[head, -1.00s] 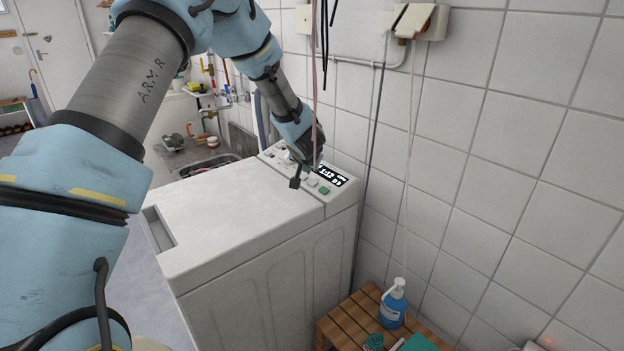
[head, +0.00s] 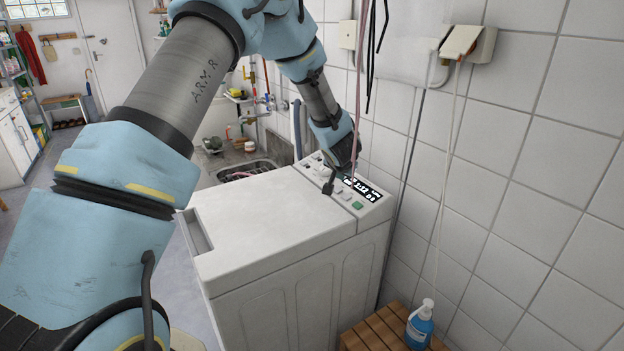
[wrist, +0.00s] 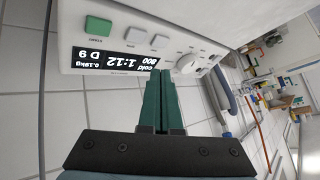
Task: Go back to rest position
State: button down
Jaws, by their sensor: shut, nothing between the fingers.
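My gripper (head: 328,188) hangs at the control panel of the white top-loading washing machine (head: 265,215), at the end of my outstretched arm. In the wrist view its green fingers (wrist: 163,90) are shut together with nothing between them. They point at the panel (wrist: 185,30), close to the grey buttons and the round knob (wrist: 187,63). The display (wrist: 117,59) is lit and reads 1:12 and "cold". A green start button (wrist: 98,25) sits beside it. I cannot tell whether the fingertips touch the panel.
A tiled wall (head: 520,170) runs close along the right, with a hanging cord and pipes. Open floor (head: 50,205) shows at the left.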

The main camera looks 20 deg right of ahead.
jog(key=s+a+r+n+g+y+b, duration=0.1)
jog(key=s+a+r+n, duration=0.15)
jog(key=a, duration=0.95)
jog(key=s+a+r+n+g, duration=0.15)
jog(key=a+r, duration=0.25)
jog(key=a, duration=0.7)
jog(key=s+a+n+g+y, duration=0.1)
jog(key=s+a+n+g, duration=0.1)
jog(key=s+a, duration=0.5)
jog(key=s+a+n+g+y, duration=0.2)
jog(key=s+a, duration=0.6)
jog(key=a, duration=0.5)
jog(key=shift+a+r+n+b, duration=0.2)
jog(key=shift+a+n+b, duration=0.15)
jog(key=shift+n, duration=0.25)
